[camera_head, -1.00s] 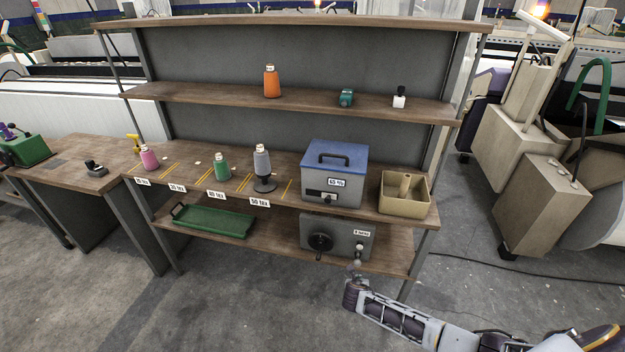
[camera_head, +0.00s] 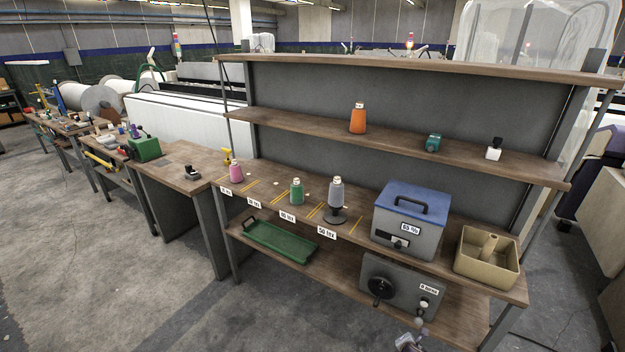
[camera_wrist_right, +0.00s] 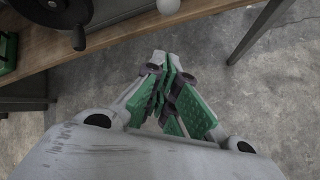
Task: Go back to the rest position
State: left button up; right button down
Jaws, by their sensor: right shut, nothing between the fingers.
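My right gripper (camera_wrist_right: 163,68) is shut and empty in the right wrist view, its green-padded fingers together over the grey floor. In the head view, a small part of it (camera_head: 410,342) shows at the bottom edge, just in front of the lower shelf. A grey box with a black crank and a white knob (camera_head: 400,287) stands on that lower shelf behind it. The gripper appears clear of the box, though the exact gap is hard to tell. My left gripper is not in view.
The shelf unit holds a blue-lidded box (camera_head: 411,219), a tan bin (camera_head: 487,260), a green tray (camera_head: 280,243) and several thread cones. A lower shelf edge (camera_wrist_right: 140,35) lies close to the gripper. Open floor (camera_head: 110,270) is at the left.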

jog(key=s+d+f+m+y, duration=0.2)
jog(key=d+f+m, duration=0.45)
jog(key=m, duration=0.65)
jog(key=s+a+f+m+g, duration=0.2)
jog(key=s+f+m, duration=0.3)
jog(key=s+f, duration=0.6)
jog(key=s+a+f+m+g, duration=0.1)
jog(key=s+a+f, duration=0.2)
jog(key=s, duration=0.9)
jog(key=s+a+f+m+g, duration=0.1)
jog(key=s+a+f, duration=0.3)
jog(key=s, duration=0.7)
jog(key=s+a+f+m+g+y, duration=0.1)
jog(key=s+a+f, duration=0.3)
jog(key=s, duration=0.8)
jog(key=shift+s+a+g+b, duration=0.35)
jog(key=shift+g, duration=0.55)
